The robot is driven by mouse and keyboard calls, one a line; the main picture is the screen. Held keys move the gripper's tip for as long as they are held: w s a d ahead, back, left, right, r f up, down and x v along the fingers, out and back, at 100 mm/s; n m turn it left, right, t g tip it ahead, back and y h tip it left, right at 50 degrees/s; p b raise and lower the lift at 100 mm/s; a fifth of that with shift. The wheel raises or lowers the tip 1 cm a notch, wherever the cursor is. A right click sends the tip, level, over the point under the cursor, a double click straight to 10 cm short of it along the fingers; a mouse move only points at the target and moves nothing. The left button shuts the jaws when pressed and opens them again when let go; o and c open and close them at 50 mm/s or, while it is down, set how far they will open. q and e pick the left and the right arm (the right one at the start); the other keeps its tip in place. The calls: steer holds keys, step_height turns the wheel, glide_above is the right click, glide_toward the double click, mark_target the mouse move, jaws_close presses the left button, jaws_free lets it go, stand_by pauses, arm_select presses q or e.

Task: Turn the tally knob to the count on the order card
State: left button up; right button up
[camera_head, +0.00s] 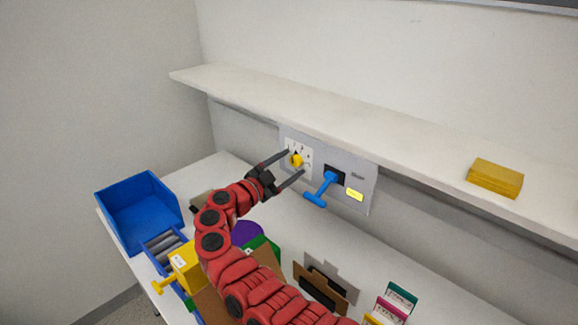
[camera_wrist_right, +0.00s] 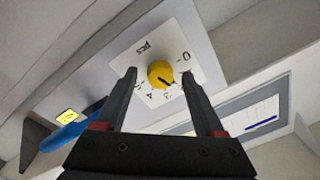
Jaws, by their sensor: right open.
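The yellow tally knob (camera_head: 296,160) sits on a white dial plate (camera_head: 306,154) on the grey wall panel. In the right wrist view the knob (camera_wrist_right: 159,72) has a dark pointer mark aimed to the lower right. Numerals and "pcs" are printed around it; 0 is at the right, and the numeral at the pointer is hard to read. My right gripper (camera_head: 294,162) is open, with its fingertips either side of the knob and gaps showing in the right wrist view (camera_wrist_right: 158,75). I cannot identify the order card. My left gripper is out of view.
A blue T-handle (camera_head: 322,188) juts from the panel right of the knob, near a yellow label (camera_head: 355,194). A shelf (camera_head: 330,120) overhangs the panel and carries a yellow block (camera_head: 495,178). A blue bin (camera_head: 140,210) stands at the bench's left end.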

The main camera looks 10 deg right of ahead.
steer(key=b+v, duration=0.3)
steer(key=v, duration=1.4)
steer(key=shift+b, duration=0.35)
steer(key=shift+a+f, duration=0.15)
steer(key=shift+a, duration=0.05)
